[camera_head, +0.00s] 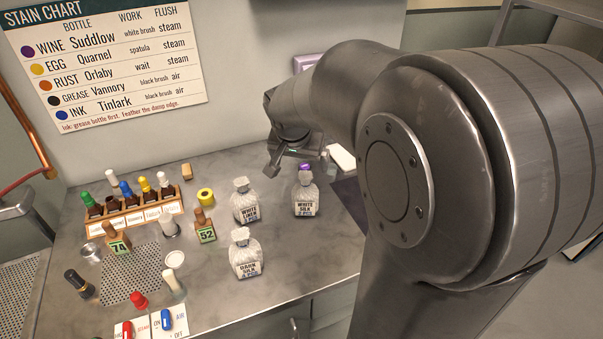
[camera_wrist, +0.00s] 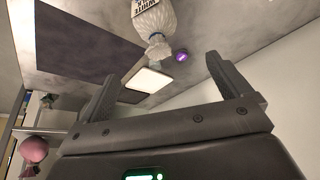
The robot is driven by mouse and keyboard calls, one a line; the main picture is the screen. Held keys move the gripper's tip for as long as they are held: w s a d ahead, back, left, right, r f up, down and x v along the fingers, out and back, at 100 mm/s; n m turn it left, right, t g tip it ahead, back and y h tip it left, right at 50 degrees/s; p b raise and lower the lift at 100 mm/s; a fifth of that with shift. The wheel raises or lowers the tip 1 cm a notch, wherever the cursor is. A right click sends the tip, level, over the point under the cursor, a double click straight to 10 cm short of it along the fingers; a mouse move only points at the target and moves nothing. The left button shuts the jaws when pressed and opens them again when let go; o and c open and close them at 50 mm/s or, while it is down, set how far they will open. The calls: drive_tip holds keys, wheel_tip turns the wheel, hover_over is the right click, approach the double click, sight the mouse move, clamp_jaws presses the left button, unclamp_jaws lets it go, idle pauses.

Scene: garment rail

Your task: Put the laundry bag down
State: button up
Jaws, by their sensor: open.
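Three small pale laundry bags with tied necks stand upright on the grey counter: the white linen bag (camera_head: 244,206), the white silk bag (camera_head: 305,199) and the dark silk bag (camera_head: 245,260). My gripper (camera_head: 293,165) is above the back of the counter, near the white silk bag, with its jaws apart and empty. In the wrist view, my gripper's fingers (camera_wrist: 158,72) are spread, and a bag with a label reading "WHITE" (camera_wrist: 153,20) lies beyond the fingertips, apart from them. A small purple-topped item (camera_wrist: 181,57) shows beside that bag's neck.
A wooden rack of colour-capped bottles (camera_head: 140,212) stands at the left. Bare counter lies right of the dark silk bag.

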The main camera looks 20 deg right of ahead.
drive_tip(key=s+a+r+n+t+y, duration=0.1)
drive_tip(key=s+a+r+n, duration=0.1)
drive_tip(key=s, duration=0.8)
drive_tip(key=s+a+r+n+t+y, duration=0.1)
drive_tip(key=s+a+r+n, duration=0.2)
drive_tip(key=s, duration=0.7)
drive_tip(key=a+n, duration=0.2)
drive_tip(key=a, duration=0.1)
drive_tip(key=shift+s+a+r+y, duration=0.15)
drive_tip(key=shift+s+r+y, duration=0.05)
drive_tip(key=shift+s+y, duration=0.1)
drive_tip(key=shift+c, duration=0.4)
drive_tip(key=c, duration=1)
